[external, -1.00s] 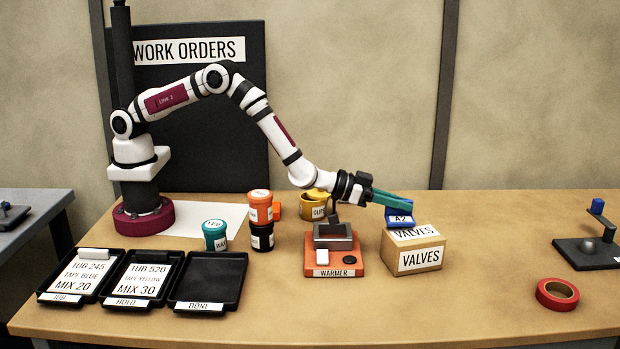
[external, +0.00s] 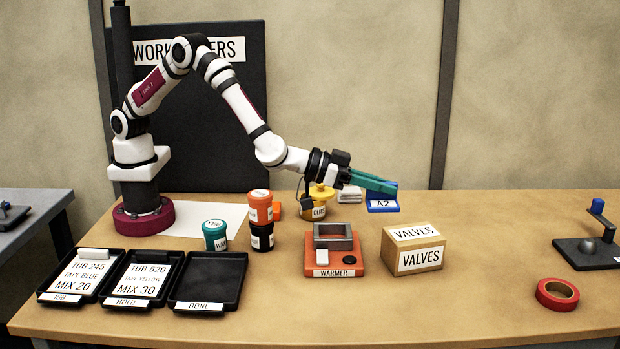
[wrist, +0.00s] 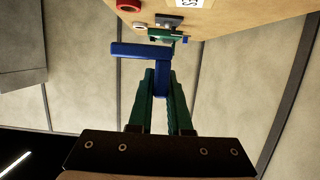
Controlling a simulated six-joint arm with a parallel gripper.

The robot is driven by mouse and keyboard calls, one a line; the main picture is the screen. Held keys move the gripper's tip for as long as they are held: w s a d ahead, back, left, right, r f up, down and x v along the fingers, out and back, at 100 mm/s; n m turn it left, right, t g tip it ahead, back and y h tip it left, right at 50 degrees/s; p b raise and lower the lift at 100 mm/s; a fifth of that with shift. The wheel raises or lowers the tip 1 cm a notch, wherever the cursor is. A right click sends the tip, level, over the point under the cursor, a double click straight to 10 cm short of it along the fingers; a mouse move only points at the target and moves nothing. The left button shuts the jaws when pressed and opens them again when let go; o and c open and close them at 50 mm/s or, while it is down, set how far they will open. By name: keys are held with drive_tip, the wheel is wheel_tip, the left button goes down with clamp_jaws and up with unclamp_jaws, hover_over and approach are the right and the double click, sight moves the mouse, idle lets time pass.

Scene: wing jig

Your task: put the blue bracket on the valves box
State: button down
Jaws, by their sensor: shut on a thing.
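The blue bracket (external: 382,205), with a white A2 label, is at the tips of my gripper (external: 385,186). My gripper's green fingers are shut on it. In the wrist view the bracket (wrist: 140,50) crosses in front of the fingertips (wrist: 161,85). The valves box (external: 414,262) is a tan box with VALVES labels on its front and top. Its top is bare. The bracket appears behind and slightly left of the box, apart from it. I cannot tell whether the bracket touches the table.
The orange warmer (external: 334,262) with a grey metal frame stands left of the box. Red tape (external: 557,294) and a dark fixture (external: 590,253) lie right. The table between is clear.

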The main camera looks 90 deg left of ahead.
hover_over(400, 229)
wheel_tip(400, 229, down, 5)
drive_tip(key=shift+s, duration=0.1)
wheel_tip(400, 229, down, 3)
drive_tip(key=shift+a+f, duration=0.1)
drive_tip(key=shift+f, duration=0.35)
drive_tip(key=shift+f, duration=0.2)
drive_tip(key=c, duration=0.8)
unclamp_jaws()
drive_tip(key=shift+c, duration=0.2)
